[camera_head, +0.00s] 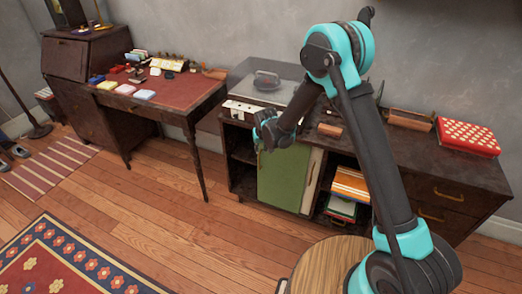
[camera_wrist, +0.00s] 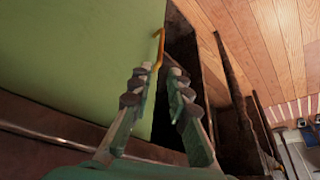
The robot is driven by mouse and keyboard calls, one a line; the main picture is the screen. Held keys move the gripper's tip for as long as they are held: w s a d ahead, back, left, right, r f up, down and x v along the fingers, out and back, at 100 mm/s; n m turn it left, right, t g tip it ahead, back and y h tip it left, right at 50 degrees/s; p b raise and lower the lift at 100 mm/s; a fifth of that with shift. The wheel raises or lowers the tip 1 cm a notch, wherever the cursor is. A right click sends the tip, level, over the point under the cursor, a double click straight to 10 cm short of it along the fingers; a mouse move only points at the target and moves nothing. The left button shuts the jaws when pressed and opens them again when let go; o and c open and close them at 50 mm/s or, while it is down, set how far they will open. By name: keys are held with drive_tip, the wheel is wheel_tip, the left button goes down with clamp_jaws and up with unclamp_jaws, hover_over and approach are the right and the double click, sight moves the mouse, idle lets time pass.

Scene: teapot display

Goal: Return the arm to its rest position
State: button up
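My arm (camera_head: 372,150) reaches up from its base, bends at a raised elbow and comes down to the left over the cabinet's front. My gripper (camera_head: 259,147) is at the upper left edge of a green cabinet door (camera_head: 285,180). In the wrist view my gripper (camera_wrist: 159,72) has its two fingers a little apart, with nothing visible held between them. A yellow door handle (camera_wrist: 159,45) shows just beyond the fingertips, at the edge of the green door (camera_wrist: 75,55). I cannot tell whether a finger touches the handle.
The dark cabinet (camera_head: 400,150) carries a record player (camera_head: 265,85), a wooden rack (camera_head: 408,119) and a red spotted box (camera_head: 467,137). A round wooden stool (camera_head: 325,265) stands near my base. A writing desk (camera_head: 205,95) is at left. Wooden floor (camera_head: 190,240) is clear between.

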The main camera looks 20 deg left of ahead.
drive_tip(key=s+d+r+m, duration=0.1)
drive_tip(key=d+r, duration=0.4)
drive_tip(key=d, duration=0.4)
drive_tip(key=s+d+r+m+h, duration=0.1)
drive_tip(key=d+r, duration=0.4)
drive_tip(key=d, duration=0.5)
drive_tip(key=s+d+r+m, duration=0.1)
drive_tip(key=d+r, duration=0.4)
drive_tip(key=d, duration=0.4)
drive_tip(key=s+d+m+h, duration=0.1)
drive_tip(key=s+d+m, duration=0.1)
drive_tip(key=s+d, duration=1.9)
drive_tip(key=shift+s+r+m, duration=0.3)
drive_tip(key=shift+s+m, duration=0.1)
